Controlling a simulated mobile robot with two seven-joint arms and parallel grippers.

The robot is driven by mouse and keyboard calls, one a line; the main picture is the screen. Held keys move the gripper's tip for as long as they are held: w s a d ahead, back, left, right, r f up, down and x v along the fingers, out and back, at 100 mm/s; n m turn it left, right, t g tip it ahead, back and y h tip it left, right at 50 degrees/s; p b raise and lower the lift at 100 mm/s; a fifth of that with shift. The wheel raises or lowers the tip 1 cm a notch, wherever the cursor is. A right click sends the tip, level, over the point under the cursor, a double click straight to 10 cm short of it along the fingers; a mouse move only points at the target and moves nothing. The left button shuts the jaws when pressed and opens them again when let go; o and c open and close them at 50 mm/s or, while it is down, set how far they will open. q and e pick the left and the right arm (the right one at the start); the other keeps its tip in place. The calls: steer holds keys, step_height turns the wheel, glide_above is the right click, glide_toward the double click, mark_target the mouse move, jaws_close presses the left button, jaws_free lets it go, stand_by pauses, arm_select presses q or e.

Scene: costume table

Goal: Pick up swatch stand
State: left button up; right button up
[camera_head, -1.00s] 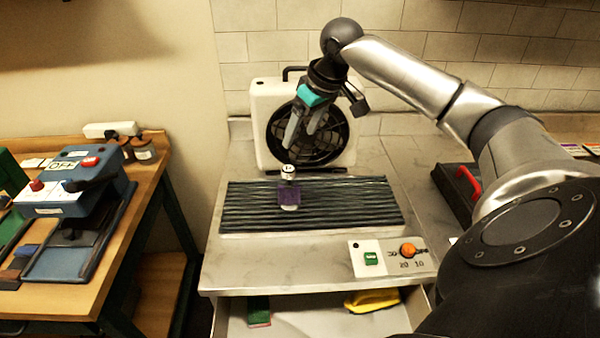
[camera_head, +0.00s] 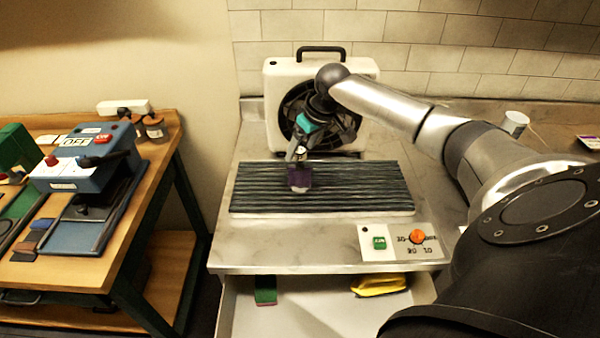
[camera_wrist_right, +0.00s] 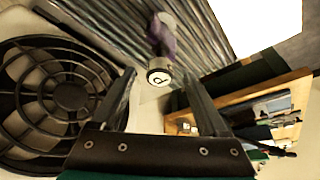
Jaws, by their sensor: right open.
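The swatch stand (camera_head: 300,179) is a small upright stand with a purple swatch and a round, light-topped knob. It stands on the dark ribbed mat (camera_head: 370,190). My right gripper (camera_head: 299,151) is open just above the stand, its fingers around knob height. In the right wrist view the swatch stand's knob (camera_wrist_right: 159,76) shows between the open fingertips (camera_wrist_right: 158,82), with clear space on both sides. The purple swatch lies beyond the knob there. My left gripper is not in view.
A white box fan (camera_head: 360,70) stands close behind the mat, partly hidden by my right arm. A control panel (camera_head: 400,242) with a green button and orange knob is at the front right. An open drawer (camera_head: 320,305) is below. A wooden workbench (camera_head: 165,150) is at left.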

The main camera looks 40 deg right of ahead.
steer(key=shift+x, duration=1.05)
jaws_close()
steer(key=shift+r, duration=0.1)
stand_by(0.5)
